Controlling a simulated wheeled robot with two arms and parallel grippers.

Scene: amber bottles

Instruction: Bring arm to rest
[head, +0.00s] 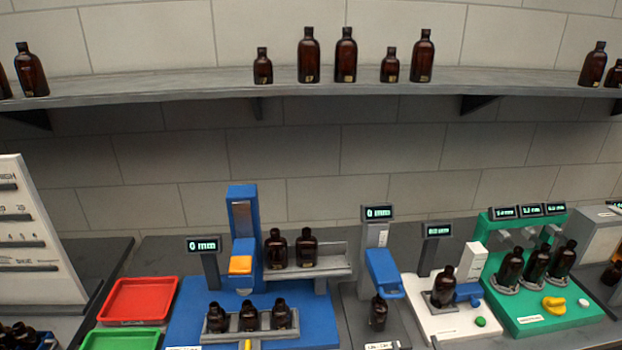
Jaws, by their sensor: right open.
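Neither of my grippers can be made out in the head view, and no arm of mine clearly shows. Amber bottles stand upright at several stations on the bench. Three stand in a row (249,317) at the front of the blue station, and two stand on a grey ledge (335,262) behind them. One bottle (378,312) is below a blue head (384,273), and one (444,287) is on the white station (445,318). Three more (536,264) stand on the green station (560,325).
A grey wall shelf (180,88) carries several amber bottles, including a tall one (309,55). A red tray (138,301) and a green tray (122,339) sit at left, beside a white board (38,240). Upright displays (203,246) rise from the bench. The bench is crowded.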

